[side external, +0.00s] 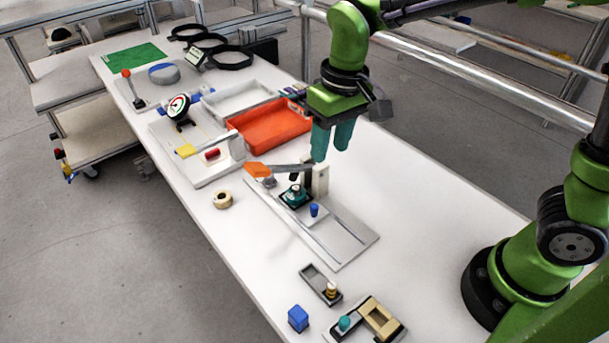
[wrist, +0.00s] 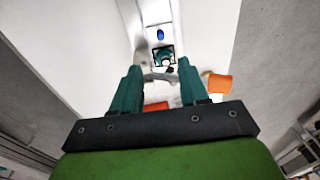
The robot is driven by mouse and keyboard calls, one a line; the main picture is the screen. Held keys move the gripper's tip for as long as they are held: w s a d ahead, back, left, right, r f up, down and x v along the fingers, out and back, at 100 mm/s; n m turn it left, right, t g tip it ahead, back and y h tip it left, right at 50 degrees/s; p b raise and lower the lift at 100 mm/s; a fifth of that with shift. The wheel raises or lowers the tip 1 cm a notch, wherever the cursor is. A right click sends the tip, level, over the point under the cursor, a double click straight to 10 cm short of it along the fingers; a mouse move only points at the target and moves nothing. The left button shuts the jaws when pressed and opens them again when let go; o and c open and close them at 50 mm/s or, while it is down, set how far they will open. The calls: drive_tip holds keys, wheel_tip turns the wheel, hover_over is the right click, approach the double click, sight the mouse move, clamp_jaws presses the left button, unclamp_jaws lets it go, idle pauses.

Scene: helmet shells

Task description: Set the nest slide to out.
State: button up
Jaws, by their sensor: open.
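The nest slide is a dark teal nest (side external: 295,197) with a small blue knob (side external: 314,210) on its near side. It sits at the far end of a pale rail plate (side external: 340,241), close to the press post (side external: 320,180) and its arm. The rail is bare on the near side of the knob. In the wrist view the nest (wrist: 163,56) and blue knob (wrist: 160,34) show beyond my fingertips. My gripper (side external: 331,152) is open and empty, above and behind the press post, apart from the slide. The press arm partly hides the nest.
A lever with an orange handle (side external: 257,170) reaches left from the post. An orange tray (side external: 270,125) and a dial gauge (side external: 178,107) stand behind. Table right of the rail is clear.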

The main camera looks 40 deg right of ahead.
sight(314, 205)
drive_tip(key=shift+g+h, duration=0.4)
drive_tip(key=f, duration=0.5)
drive_tip(key=w+a+f, duration=0.1)
drive_tip(key=f, duration=0.5)
drive_tip(key=w+f, duration=0.1)
drive_tip(key=f, duration=0.4)
drive_tip(key=shift+w+a+f, duration=0.1)
drive_tip(key=shift+a+f, duration=0.05)
drive_tip(key=shift+f, duration=0.05)
clamp_jaws()
